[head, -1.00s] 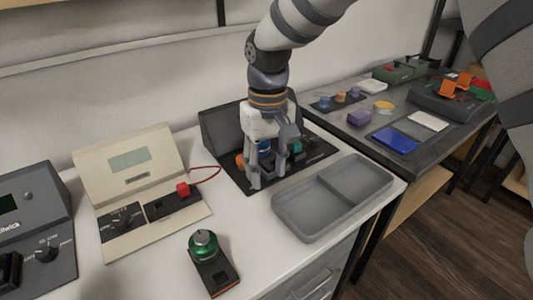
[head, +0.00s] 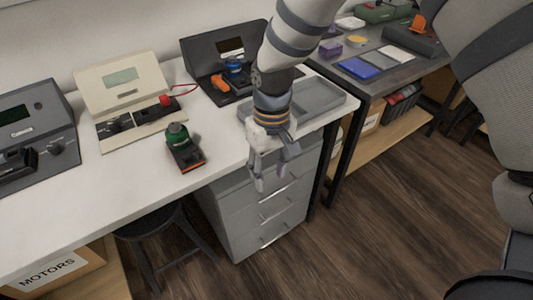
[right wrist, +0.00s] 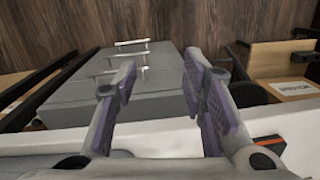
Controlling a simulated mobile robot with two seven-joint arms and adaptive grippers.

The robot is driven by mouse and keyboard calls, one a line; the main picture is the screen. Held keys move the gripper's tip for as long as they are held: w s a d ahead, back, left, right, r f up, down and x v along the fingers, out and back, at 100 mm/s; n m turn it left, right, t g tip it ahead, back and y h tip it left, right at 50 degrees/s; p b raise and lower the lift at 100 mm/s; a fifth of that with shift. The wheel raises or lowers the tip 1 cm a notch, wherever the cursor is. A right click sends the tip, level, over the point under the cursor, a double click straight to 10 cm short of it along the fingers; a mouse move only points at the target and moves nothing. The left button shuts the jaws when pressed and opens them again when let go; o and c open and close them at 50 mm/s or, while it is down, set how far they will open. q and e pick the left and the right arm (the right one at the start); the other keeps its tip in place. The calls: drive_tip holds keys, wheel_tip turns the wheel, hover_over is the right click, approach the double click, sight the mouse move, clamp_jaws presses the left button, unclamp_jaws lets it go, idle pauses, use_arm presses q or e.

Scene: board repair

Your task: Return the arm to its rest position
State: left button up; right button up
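My right gripper (head: 271,180) hangs in front of the white bench's front edge, before the grey drawer cabinet (head: 262,205). In the right wrist view its two fingers (right wrist: 160,100) stand apart with nothing between them. The drawer cabinet shows beyond them (right wrist: 125,80). My left gripper is not in the head view.
The white bench (head: 105,190) holds a grey divided tray (head: 320,97), a cream panel device (head: 125,90), a dark tester (head: 40,130) and a green-topped device (head: 181,145). A stool (head: 165,235) stands below. The floor at right (head: 390,220) is open.

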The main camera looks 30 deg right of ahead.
drive_tip(key=shift+s+f, duration=0.4)
drive_tip(key=shift+s, duration=0.25)
drive_tip(key=s+f, duration=0.9)
drive_tip(key=s, duration=0.1)
drive_tip(key=s+d+f, duration=0.1)
drive_tip(key=s+f, duration=0.1)
drive_tip(key=s, duration=0.9)
drive_tip(key=s+d+f+g, duration=0.1)
drive_tip(key=s+f, duration=0.1)
drive_tip(key=s, duration=0.9)
drive_tip(key=shift+s+f+g+h+p, duration=0.15)
drive_tip(key=shift+f+g+h+p, duration=0.15)
drive_tip(key=shift+f, duration=0.1)
